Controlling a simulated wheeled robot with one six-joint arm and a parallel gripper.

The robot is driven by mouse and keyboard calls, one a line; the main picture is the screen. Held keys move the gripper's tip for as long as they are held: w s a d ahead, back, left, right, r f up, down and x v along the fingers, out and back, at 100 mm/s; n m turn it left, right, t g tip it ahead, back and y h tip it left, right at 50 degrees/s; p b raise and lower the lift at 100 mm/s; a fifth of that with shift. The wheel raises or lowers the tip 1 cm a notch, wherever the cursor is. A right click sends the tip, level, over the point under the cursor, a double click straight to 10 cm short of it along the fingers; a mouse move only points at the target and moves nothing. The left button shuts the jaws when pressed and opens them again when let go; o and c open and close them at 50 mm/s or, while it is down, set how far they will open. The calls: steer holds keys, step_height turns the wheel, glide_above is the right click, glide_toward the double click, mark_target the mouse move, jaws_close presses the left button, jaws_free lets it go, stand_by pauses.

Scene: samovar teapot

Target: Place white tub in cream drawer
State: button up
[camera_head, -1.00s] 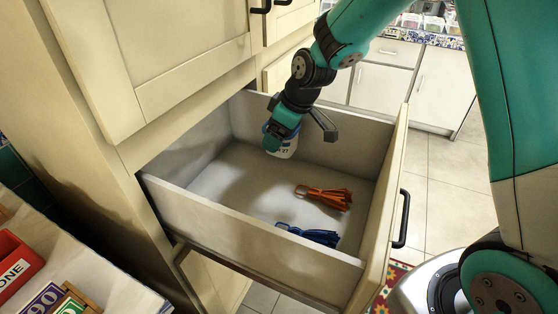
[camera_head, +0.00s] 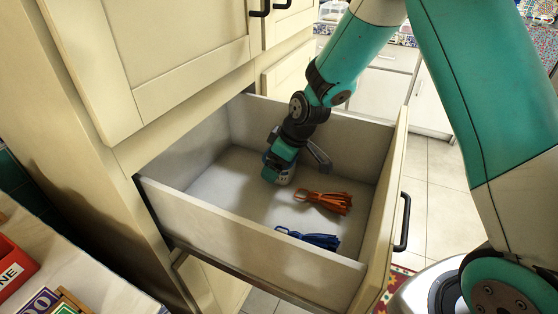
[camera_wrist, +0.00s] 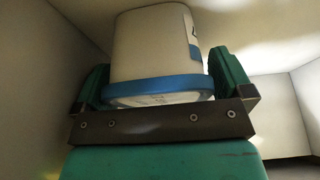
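The white tub (camera_head: 284,178) is inside the open cream drawer (camera_head: 205,222), low near its floor towards the back; I cannot tell whether it touches the floor. My gripper (camera_head: 280,168) reaches down into the drawer over the tub and hides most of it. In the wrist view the tub (camera_wrist: 152,45) has a blue rim and a dark printed label. It sits between the two green fingers of my gripper (camera_wrist: 165,80), which appear closed on its sides.
An orange bundle (camera_head: 324,201) and a blue bundle (camera_head: 308,237) lie on the drawer floor, to the right of and in front of the tub. The drawer's left floor is clear. A red box (camera_head: 12,262) stands on the counter at left.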

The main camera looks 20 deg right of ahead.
steer(key=shift+r, duration=0.15)
steer(key=p+v, duration=0.1)
steer(key=v, duration=1.1)
steer(key=s+a+r+g, duration=0.1)
steer(key=s+a+r, duration=0.1)
steer(key=s, duration=0.6)
steer(key=s+a+r+m+g, duration=0.1)
steer(key=s+a+r, duration=0.2)
steer(key=s, duration=0.6)
steer(key=s+a+r+m+g+y, duration=0.1)
steer(key=s+a+r, duration=0.2)
steer(key=s, duration=0.5)
steer(key=shift+s+r, duration=0.25)
steer(key=shift+r, duration=0.45)
steer(key=shift+r, duration=0.1)
